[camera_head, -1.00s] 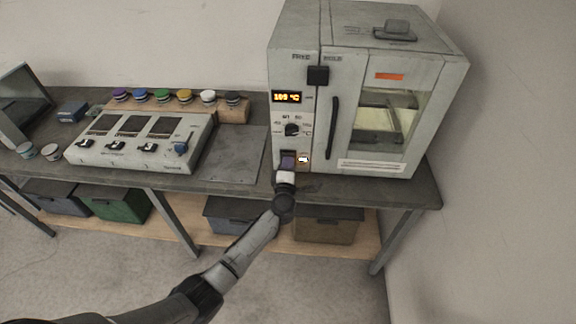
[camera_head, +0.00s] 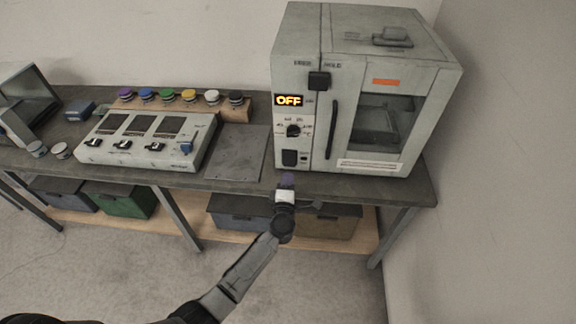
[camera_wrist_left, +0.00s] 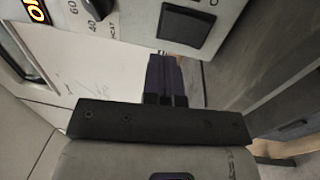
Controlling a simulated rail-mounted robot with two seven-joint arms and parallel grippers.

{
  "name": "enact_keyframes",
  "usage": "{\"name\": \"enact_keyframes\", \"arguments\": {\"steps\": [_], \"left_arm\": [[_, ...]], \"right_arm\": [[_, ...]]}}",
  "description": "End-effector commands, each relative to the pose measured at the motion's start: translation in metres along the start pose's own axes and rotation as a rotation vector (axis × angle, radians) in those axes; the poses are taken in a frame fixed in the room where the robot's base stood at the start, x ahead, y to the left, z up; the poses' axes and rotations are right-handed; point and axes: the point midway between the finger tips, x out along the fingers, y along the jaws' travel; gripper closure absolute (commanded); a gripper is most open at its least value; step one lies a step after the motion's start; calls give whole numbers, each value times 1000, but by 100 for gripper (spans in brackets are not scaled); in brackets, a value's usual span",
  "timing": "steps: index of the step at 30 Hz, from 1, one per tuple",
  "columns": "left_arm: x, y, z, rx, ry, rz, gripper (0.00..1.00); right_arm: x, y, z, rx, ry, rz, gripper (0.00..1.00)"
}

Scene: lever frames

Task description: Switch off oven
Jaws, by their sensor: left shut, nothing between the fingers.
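The oven (camera_head: 310,60) is a grey box at the right end of the bench. Its display (camera_head: 289,100) reads OFF. Below the display are a round black dial (camera_head: 293,131) and a black rocker switch (camera_head: 289,158). The switch also shows large in the left wrist view (camera_wrist_left: 186,24). My left gripper (camera_head: 287,178) is shut and empty, just below and in front of the switch, apart from it. Its dark fingers (camera_wrist_left: 166,78) point toward the panel in the left wrist view. The oven window is dark. My right gripper is not in view.
A control box (camera_head: 150,148) with three dark screens stands left of the oven. Coloured knobs on a wooden strip (camera_head: 233,115) sit behind it. A flat grey plate (camera_head: 237,155) lies between box and oven. Bins (camera_head: 122,201) stand on the lower shelf. A wall is at the right.

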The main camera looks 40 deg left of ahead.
Motion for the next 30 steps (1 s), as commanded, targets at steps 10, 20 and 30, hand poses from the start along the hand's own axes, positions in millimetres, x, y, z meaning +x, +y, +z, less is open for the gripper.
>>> {"name": "enact_keyframes", "arguments": {"steps": [10,20,30], "left_arm": [[-47,13,0,-1,1,0,100],[-57,15,-1,1,1,2,100],[-56,14,0,0,1,1,100]], "right_arm": [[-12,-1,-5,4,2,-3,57],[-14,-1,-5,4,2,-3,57],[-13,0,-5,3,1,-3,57]]}}
